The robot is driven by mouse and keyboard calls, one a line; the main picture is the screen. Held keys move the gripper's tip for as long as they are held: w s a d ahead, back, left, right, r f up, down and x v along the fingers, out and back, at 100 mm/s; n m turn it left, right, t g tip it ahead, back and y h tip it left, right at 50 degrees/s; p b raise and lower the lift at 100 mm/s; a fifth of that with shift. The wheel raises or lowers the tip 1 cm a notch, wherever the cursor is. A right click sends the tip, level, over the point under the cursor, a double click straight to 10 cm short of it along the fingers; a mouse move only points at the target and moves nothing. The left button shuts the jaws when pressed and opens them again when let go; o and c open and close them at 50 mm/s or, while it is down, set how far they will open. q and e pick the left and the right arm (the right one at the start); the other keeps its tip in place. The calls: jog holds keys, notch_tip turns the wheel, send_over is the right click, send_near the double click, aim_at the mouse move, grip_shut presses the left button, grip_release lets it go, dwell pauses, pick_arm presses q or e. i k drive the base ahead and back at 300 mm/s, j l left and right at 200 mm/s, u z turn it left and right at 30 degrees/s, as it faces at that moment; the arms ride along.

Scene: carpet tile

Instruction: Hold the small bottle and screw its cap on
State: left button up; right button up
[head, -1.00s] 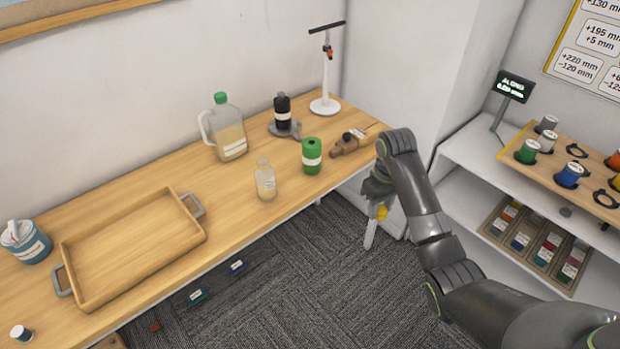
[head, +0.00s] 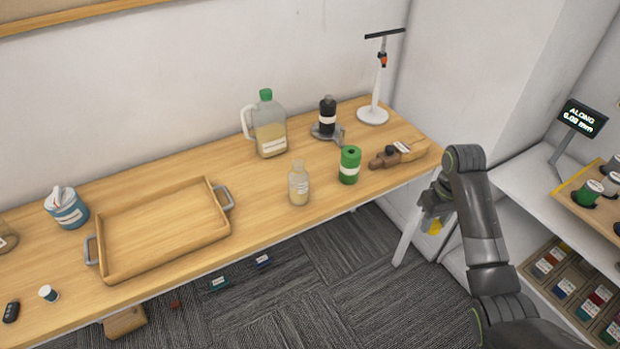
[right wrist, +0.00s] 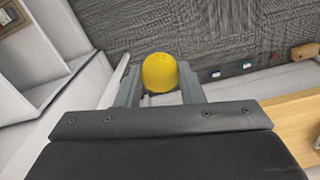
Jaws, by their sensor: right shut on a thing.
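A small clear bottle (head: 298,187) with pale yellowish contents and a white label stands upright near the front edge of the wooden table. No cap shows on its neck. My right gripper (head: 434,216) is off the table's right end, well to the right of the bottle. It is shut on a yellow round cap (right wrist: 160,73), which sits between the two fingertips in the right wrist view. In the head view only a bit of the yellow cap (head: 435,228) shows below the gripper. My left gripper is not in view.
A jug (head: 270,130), a black bottle (head: 327,114) and a white stand (head: 372,114) are behind. A wooden tray (head: 160,264) lies left; table between tray and bottle is clear.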

aim_at(298, 177)
jog(key=i+l, duration=0.2)
jog(key=l, duration=0.15)
jog(key=i+l, duration=0.15)
jog(key=l, duration=0.15)
jog(key=i+l, duration=0.2)
jog(key=l, duration=0.15)
jog(key=i+l, duration=0.15)
jog(key=l, duration=0.15)
